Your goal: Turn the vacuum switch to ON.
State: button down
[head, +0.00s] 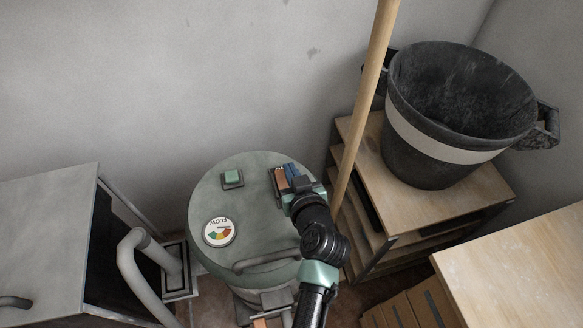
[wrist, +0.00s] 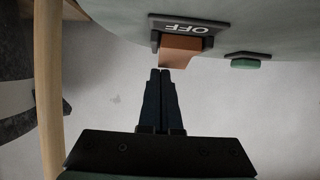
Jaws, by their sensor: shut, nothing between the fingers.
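The vacuum (head: 240,205) is a grey-green drum with a round lid, left of my arm in the head view. Its switch (head: 281,180) sits at the lid's right side, partly hidden by my gripper (head: 292,177). In the wrist view the switch's orange lever (wrist: 180,50) stands out from a dark plate (wrist: 190,25) marked OFF, lettered upside down. My gripper (wrist: 160,73) is shut and empty. Its fingertips are just below the orange lever in the wrist view; I cannot tell whether they touch it. An ON label is not visible.
The lid also carries a green button (head: 232,178) and a FLOW gauge (head: 218,232). A wooden pole (head: 366,95) stands close right of my gripper. A black bucket (head: 430,140) sits on a wooden shelf unit (head: 465,205). A grey hose (head: 135,265) is at left.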

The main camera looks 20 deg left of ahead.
jog(key=shift+w+a+r+g+p, duration=0.15)
jog(key=shift+g+p, duration=0.15)
jog(key=shift+p, duration=0.85)
jog(key=p, duration=0.2)
jog(key=g+h+p, duration=0.1)
jog(key=shift+w+a+r+g+p, duration=0.1)
jog(key=shift+w+a+g+p, duration=0.05)
jog(key=shift+w+g+p, duration=0.15)
jog(key=shift+w+a+f+g+h+p, duration=0.1)
jog(key=shift+f+g+h+p, duration=0.2)
jog(key=shift+h+p, duration=0.1)
jog(key=shift+w+f, duration=0.1)
jog(key=shift+f, duration=0.05)
jog(key=shift+a, duration=0.1)
jog(key=shift+s+d+p, duration=0.35)
jog(key=shift+s+d, duration=0.1)
jog(key=shift+s, duration=0.15)
notch_tip(320, 180, up, 4)
jog(key=p, duration=0.3)
jog(key=shift+w+a, duration=0.15)
jog(key=p+v, duration=0.1)
jog(key=v, duration=0.9)
jog(key=shift+w+r+p, duration=0.25)
jog(key=shift+r+p, duration=0.05)
